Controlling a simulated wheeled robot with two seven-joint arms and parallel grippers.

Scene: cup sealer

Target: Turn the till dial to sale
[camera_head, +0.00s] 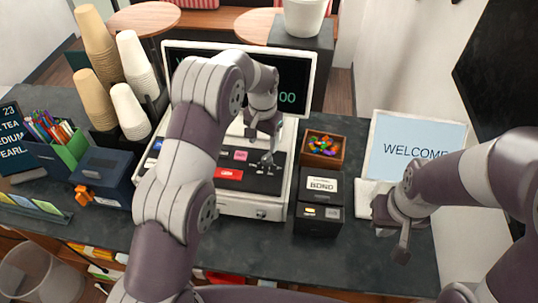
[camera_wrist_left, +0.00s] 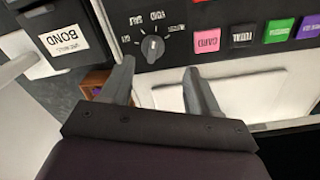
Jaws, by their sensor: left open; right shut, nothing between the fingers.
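The till (camera_head: 252,210) stands in the middle of the counter, with a dark key panel and a screen behind it. In the left wrist view, the small dark round till dial (camera_wrist_left: 152,47) sits on the panel with small labels around it, seen upside down. I cannot read which label it points to. My left gripper (camera_wrist_left: 158,70) is open, its fingertips on either side of and a little short of the dial in that view. My right gripper (camera_head: 398,240) is shut and empty at the right.
Right of the till are a black box labelled BOND (camera_head: 320,187) and a wooden tray of colourful items (camera_head: 323,148). A WELCOME sign (camera_head: 415,145) stands further right. Cup stacks (camera_head: 130,110) and a dark blue box (camera_head: 103,175) are at left. The front counter is clear.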

